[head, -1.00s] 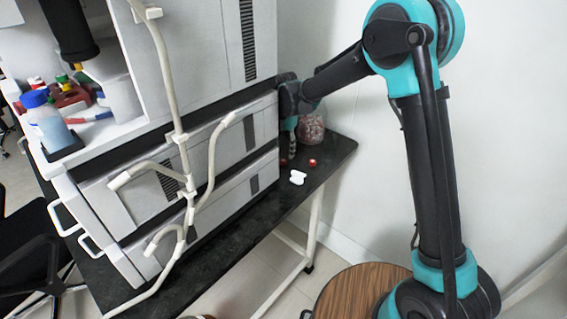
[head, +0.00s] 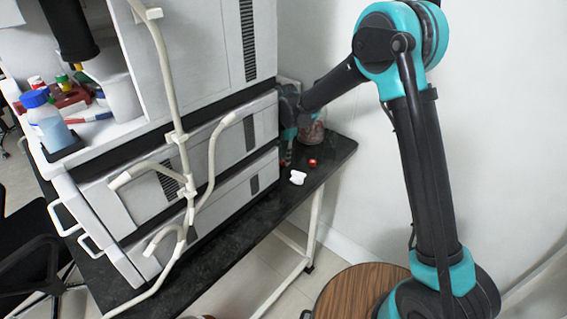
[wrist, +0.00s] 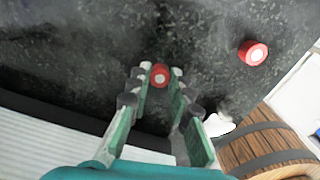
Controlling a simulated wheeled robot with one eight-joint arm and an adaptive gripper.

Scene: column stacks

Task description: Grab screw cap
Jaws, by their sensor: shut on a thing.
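A red screw cap with a pale centre (wrist: 159,75) sits between the fingertips of my gripper (wrist: 160,72) in the wrist view. My gripper is shut on this cap, low over the dark table top. In the head view my gripper (head: 287,158) is down beside the white instrument stack, and the held cap is hard to make out there. A second red cap (wrist: 253,53) lies apart on the table, to the right in the wrist view. It also shows in the head view (head: 312,163).
A small white object (head: 298,178) lies on the black table (head: 262,222) near the caps. The instrument stack (head: 215,160) stands close on the left. A wooden round top (head: 358,292) is below right.

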